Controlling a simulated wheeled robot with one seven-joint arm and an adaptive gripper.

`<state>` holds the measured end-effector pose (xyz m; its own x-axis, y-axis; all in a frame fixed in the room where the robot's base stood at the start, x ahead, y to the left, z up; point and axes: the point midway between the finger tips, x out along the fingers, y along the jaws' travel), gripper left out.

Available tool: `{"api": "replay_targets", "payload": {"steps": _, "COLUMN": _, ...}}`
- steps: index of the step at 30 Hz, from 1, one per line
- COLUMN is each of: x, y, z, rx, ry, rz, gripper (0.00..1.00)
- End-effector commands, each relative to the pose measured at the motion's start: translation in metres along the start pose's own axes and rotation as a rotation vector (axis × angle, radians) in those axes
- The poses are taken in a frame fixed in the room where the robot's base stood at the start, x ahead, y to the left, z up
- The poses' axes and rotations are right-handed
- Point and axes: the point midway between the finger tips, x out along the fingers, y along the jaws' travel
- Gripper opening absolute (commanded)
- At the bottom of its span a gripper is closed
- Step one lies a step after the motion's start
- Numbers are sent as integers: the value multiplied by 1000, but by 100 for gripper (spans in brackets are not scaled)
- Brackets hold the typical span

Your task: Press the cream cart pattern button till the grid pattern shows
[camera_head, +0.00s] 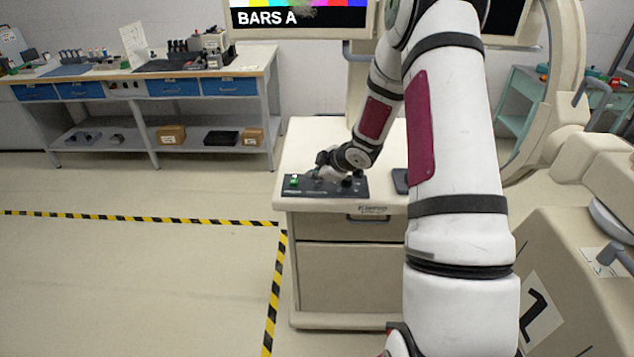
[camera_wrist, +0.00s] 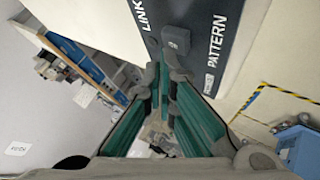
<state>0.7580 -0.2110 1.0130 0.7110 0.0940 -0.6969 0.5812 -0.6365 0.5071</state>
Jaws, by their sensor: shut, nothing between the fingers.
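The cream cart (camera_head: 347,262) stands in the middle of the head view with a dark control panel (camera_head: 325,190) on its top. In the wrist view the panel (camera_wrist: 237,22) carries the words LINK and PATTERN. A dark raised button (camera_wrist: 177,40) sits beside the PATTERN label. My gripper (camera_head: 328,165) is over the panel; in the wrist view its fingertips (camera_wrist: 160,72) are together and empty, close to that button. I cannot tell whether they touch it. The monitor (camera_head: 298,17) shows colour bars and the text BARS A; its top is cut off.
A green light (camera_head: 294,181) shows at the panel's left end. A second screen (camera_head: 505,17) is partly hidden by my arm. A cream machine marked 1 (camera_head: 560,285) stands close on the right. A workbench (camera_head: 262,62) is at the back left. The taped floor on the left is clear.

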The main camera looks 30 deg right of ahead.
Motion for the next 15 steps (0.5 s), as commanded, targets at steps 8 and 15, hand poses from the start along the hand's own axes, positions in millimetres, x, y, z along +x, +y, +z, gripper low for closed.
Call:
{"api": "replay_targets", "payload": {"steps": 8, "x": 2, "y": -1, "z": 1, "rx": 0, "ry": 0, "rz": 0, "gripper": 0}}
{"api": "replay_targets", "payload": {"steps": 15, "x": 4, "y": -3, "z": 2, "rx": 0, "ry": 0, "rz": -1, "gripper": 0}}
